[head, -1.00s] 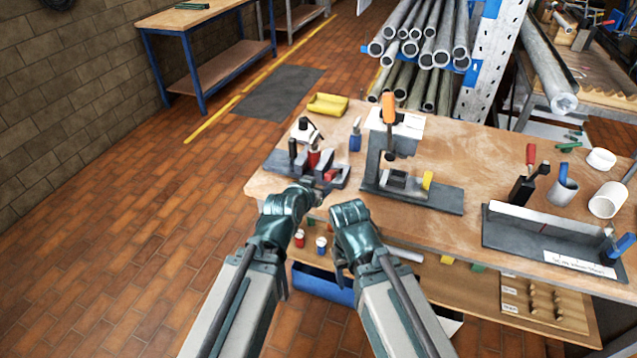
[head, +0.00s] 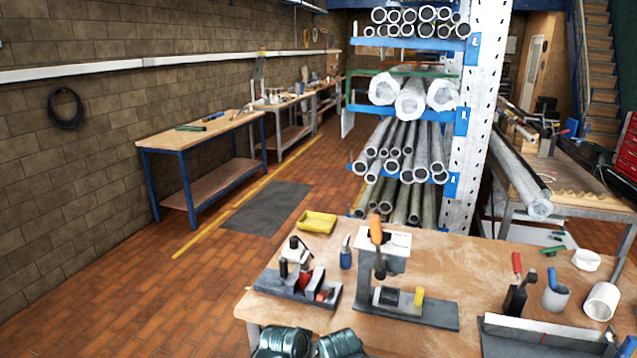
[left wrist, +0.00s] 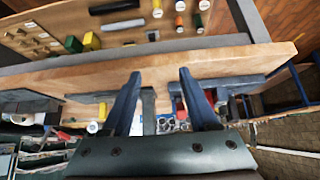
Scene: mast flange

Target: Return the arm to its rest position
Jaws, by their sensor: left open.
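My two arms show only as dark teal wrist parts at the bottom edge of the head view, in front of the workbench (head: 460,262). The fingers of both grippers are out of that view. In the left wrist view my left gripper (left wrist: 157,92) is open, its two dark fingers apart with nothing between them. The wooden bench edge (left wrist: 200,66) lies just beyond the fingertips. I cannot tell from this view whether the fingers touch it.
On the bench stand a clamp fixture with an orange handle (head: 376,230), a grey vise-like fixture (head: 298,285), a yellow tray (head: 317,222) and a white cup (head: 602,301). A pipe rack (head: 463,130) stands behind. The floor to the left (head: 130,300) is clear.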

